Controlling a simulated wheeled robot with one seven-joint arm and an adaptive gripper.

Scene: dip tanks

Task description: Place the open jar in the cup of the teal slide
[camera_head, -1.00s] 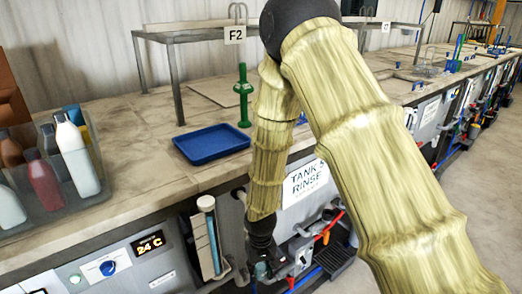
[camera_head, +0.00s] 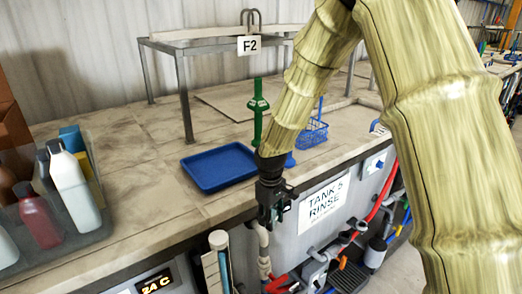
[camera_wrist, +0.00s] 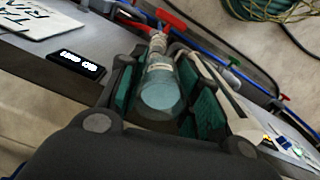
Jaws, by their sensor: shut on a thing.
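My gripper (camera_head: 272,212) points down in front of the counter's front edge, beside the Tank 5 Rinse sign. In the wrist view, my gripper (camera_wrist: 163,100) is shut on a clear glass jar (camera_wrist: 160,88). The jar lies between the two teal-padded fingers, with a round pale-blue face toward the wrist camera. In the head view I cannot make out the jar at the fingers. I cannot surely identify the teal slide or its cup. An upright panel with a teal-blue tube (camera_head: 223,268) stands on the front, below and left of my gripper.
A blue tray (camera_head: 220,167), a green stand (camera_head: 258,108) and a blue basket (camera_head: 312,134) are on the counter. A grey bin (camera_head: 88,232) holds several bottles at left. Red and blue pipes (camera_head: 385,195) run along the tank front. Bare counter lies left of the tray.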

